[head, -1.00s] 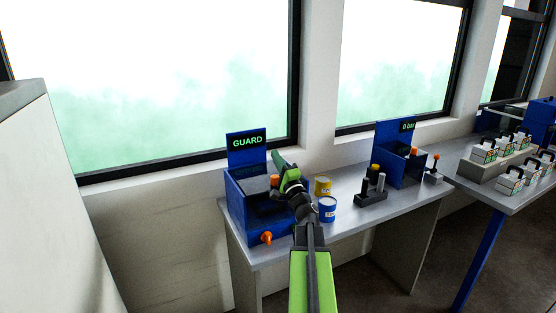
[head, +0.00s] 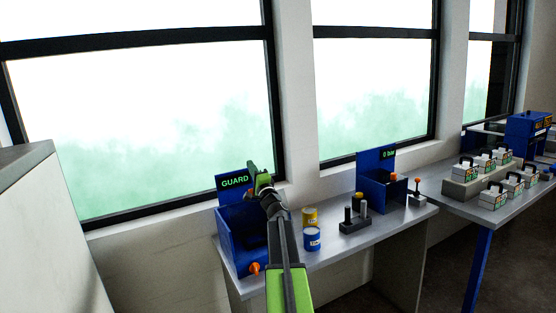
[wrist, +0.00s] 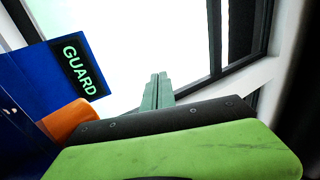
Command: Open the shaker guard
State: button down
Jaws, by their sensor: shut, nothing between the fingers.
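The shaker is a blue box (head: 228,240) at the left end of the bench, with an upright panel lit "GUARD" (head: 235,181). An orange knob (head: 255,268) sits low on its front. The lit panel also shows tilted at the left of the wrist view (wrist: 80,69). An orange part (wrist: 68,120) lies below it there, beside my gripper. My gripper (head: 251,168) is raised above the box, in front of the panel's right edge. Its green fingertips (wrist: 155,90) are together and empty. My arm hides the box's right side, and I cannot tell how the guard stands.
A yellow can (head: 310,217) and a blue can (head: 312,240) stand close to the right of my arm. Beyond them are a dark rack (head: 355,225) and a second blue station reading "0 bar" (head: 389,155). Several white cases (head: 495,197) stand farther right. A window is behind.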

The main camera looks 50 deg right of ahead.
jog(key=shift+w+a+r+n, duration=0.15)
jog(key=shift+w+a+r, duration=0.15)
jog(key=shift+w, duration=0.2)
jog(key=shift+w+a+r+n, duration=0.15)
jog(key=shift+w+r, duration=0.25)
jog(key=shift+w, duration=0.05)
